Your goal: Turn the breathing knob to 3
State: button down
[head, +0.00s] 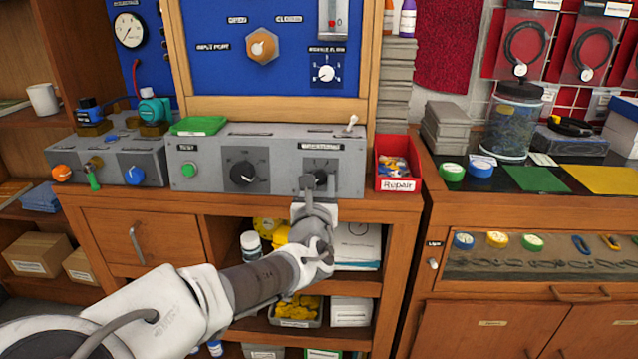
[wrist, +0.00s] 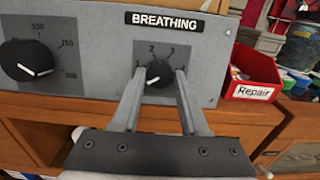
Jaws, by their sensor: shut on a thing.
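The breathing knob (wrist: 159,71) is a small black round knob on the grey test box, under the label BREATHING (wrist: 167,21). Its dial plate (wrist: 163,48) shows 1, 2, 3 and 4 in an arc. The white pointer mark on the knob slants to the lower left, on the side of the 1. My gripper (wrist: 160,76) has one finger on each side of the knob and is shut on it. In the head view my gripper (head: 319,183) reaches the right part of the box front and partly hides the knob.
A larger black knob (head: 243,173) and a green button (head: 188,169) sit left on the same box (head: 214,158). A red Repair bin (head: 398,170) stands close to the right of the box. The wooden bench edge lies just below.

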jog(key=shift+r+m+p, duration=0.1)
jog(key=shift+m+p, duration=0.2)
jog(key=shift+p, duration=0.05)
jog(key=m+h+p, duration=0.1)
jog(key=m+p, duration=0.2)
jog(key=shift+a+r+m, duration=0.1)
jog(key=shift+m, duration=0.2)
jog(key=m+h+p, duration=0.1)
jog(key=m+p, duration=0.3)
jog(key=m, duration=0.2)
jog(key=shift+a+g, duration=0.1)
jog(key=shift+g, duration=0.3)
jog(key=m+g+h+p, duration=0.1)
jog(key=m+p, duration=0.1)
jog(key=m, duration=0.3)
jog(key=shift+r, duration=0.15)
jog(key=m+p, duration=0.3)
jog(key=m, duration=0.1)
jog(key=shift+w+a+r+m+g, duration=0.1)
jog(key=shift+m+g, duration=0.3)
jog(key=m+g+p, duration=0.1)
jog(key=m+p, duration=0.1)
jog(key=m, duration=0.4)
jog(key=shift+r+y+p, duration=0.15)
jog(key=shift+y+p, duration=0.15)
jog(key=m, duration=0.4)
jog(key=shift+m+g+y, duration=0.3)
jog(key=shift+g+y, duration=0.1)
